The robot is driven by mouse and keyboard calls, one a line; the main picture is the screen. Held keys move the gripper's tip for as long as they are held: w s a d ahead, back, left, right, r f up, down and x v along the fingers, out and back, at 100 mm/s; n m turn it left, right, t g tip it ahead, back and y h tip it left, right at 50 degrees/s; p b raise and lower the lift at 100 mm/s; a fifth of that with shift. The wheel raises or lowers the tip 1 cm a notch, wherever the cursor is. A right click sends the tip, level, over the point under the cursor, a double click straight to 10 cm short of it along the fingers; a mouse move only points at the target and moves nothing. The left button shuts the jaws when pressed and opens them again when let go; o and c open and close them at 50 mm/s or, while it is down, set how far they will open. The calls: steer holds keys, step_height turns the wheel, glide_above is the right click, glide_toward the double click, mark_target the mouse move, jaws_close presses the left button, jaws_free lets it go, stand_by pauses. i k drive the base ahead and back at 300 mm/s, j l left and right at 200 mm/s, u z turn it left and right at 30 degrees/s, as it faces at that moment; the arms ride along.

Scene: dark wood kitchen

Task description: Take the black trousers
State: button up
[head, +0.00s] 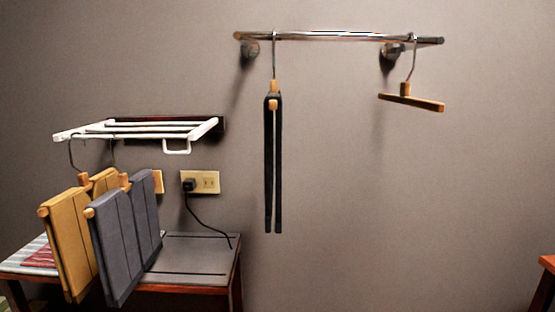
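The black trousers (279,170) hang folded over a wooden hanger (273,88), seen almost edge-on. The hanger's hook is on a chrome rail (320,36) fixed to the wall, left of the rail's middle. The trousers hang straight down and touch nothing below. My gripper is not in the head view, so its place relative to the trousers does not show.
An empty wooden hanger (411,101) hangs at the rail's right. A white rack (135,129) at left carries mustard trousers (67,245) and grey trousers (115,240) on hangers. A low table (200,257) stands below, near a wall outlet with a plugged cord (207,215).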

mark_target(273, 102)
steer(key=i+l, duration=0.1)
steer(key=l, duration=0.4)
steer(key=i+l, duration=0.1)
steer(key=l, duration=0.4)
steer(key=i+l+u, duration=0.15)
steer(key=l, duration=0.4)
steer(key=l+u, duration=0.15)
steer(key=l, duration=0.4)
steer(key=u, duration=1.45)
